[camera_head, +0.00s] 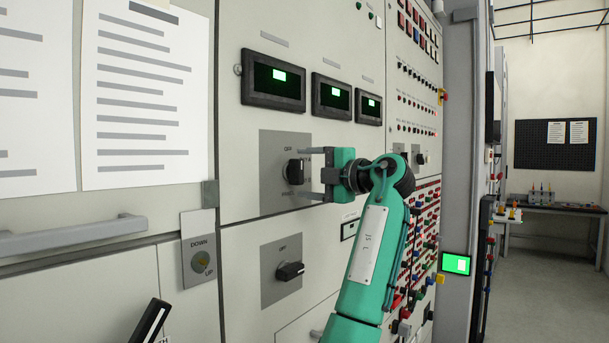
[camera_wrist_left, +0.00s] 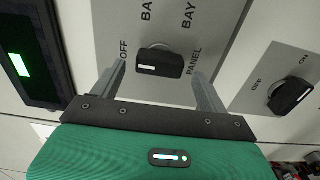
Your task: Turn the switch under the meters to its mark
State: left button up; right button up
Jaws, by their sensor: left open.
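The black rotary switch (camera_head: 294,171) sits on a grey plate below three dark meters (camera_head: 273,80) with lit green readouts. In the left wrist view the switch (camera_wrist_left: 160,62) carries a white line at its left end, near the label OFF. The labels BAY, BAY and PANEL stand around it, partly cut off. My left gripper (camera_head: 307,173) is open, its two grey fingers pointing at the panel. In the left wrist view the fingers (camera_wrist_left: 160,70) are on either side of the switch, apart from it. Any contact cannot be told.
A second black switch (camera_head: 290,271) sits on a lower plate. Many coloured buttons (camera_head: 424,230) fill the panel behind my arm. Open floor (camera_head: 540,280) lies at the right.

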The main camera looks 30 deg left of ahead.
pick_arm(q)
jog(key=d, duration=1.2)
jog(key=shift+s+d+b, duration=0.25)
jog(key=shift+s+b, duration=0.2)
pick_arm(e)
jog(key=r, duration=0.2)
jog(key=w+r, duration=0.1)
jog(key=r, duration=0.1)
jog(key=shift+a+r, duration=0.1)
jog(key=shift+a, duration=0.15)
